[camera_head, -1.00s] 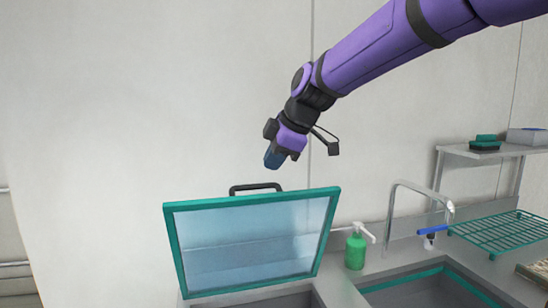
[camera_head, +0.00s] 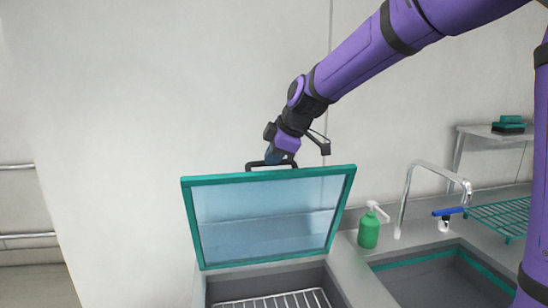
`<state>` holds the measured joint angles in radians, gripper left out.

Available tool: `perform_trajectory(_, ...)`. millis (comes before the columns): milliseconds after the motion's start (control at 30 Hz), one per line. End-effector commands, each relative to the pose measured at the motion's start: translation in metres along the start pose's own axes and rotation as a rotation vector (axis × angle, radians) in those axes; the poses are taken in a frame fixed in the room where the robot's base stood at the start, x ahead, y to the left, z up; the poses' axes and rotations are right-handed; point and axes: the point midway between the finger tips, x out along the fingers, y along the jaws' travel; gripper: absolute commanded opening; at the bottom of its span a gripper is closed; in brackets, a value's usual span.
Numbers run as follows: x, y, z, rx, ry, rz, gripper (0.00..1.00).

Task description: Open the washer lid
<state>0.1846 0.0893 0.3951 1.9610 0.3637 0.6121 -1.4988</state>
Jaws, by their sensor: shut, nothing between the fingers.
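The washer lid (camera_head: 267,217) is a clear panel in a teal frame. It stands raised and tilted up at the back of the washer opening, where a wire rack (camera_head: 272,301) shows inside. A dark handle (camera_head: 254,165) sits at the lid's top edge. My gripper (camera_head: 273,157) is shut and empty, right at the handle on the top edge. Its fingertips are partly hidden around the handle, and I cannot tell whether they touch it.
A green soap bottle (camera_head: 368,232) and a curved faucet (camera_head: 407,190) stand right of the lid. A sink basin (camera_head: 430,275) is at the lower right. A teal drying rack (camera_head: 503,217) and a wall shelf (camera_head: 492,131) lie farther right. The wall on the left is bare.

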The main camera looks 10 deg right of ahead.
Motion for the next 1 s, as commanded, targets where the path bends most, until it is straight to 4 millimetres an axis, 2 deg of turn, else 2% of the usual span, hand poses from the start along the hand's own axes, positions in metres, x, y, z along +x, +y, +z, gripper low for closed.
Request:
perform_trajectory(267,0.002,0.006,-0.001,0.003,0.000,-0.012,0.00)
perform_trajectory(700,0.022,0.074,-0.005,0.038,-0.016,-0.106,0.00)
perform_trajectory(800,0.026,0.083,-0.005,0.038,-0.016,-0.106,0.00)
perform_trajectory(1000,0.028,0.089,-0.005,0.038,-0.018,-0.105,0.00)
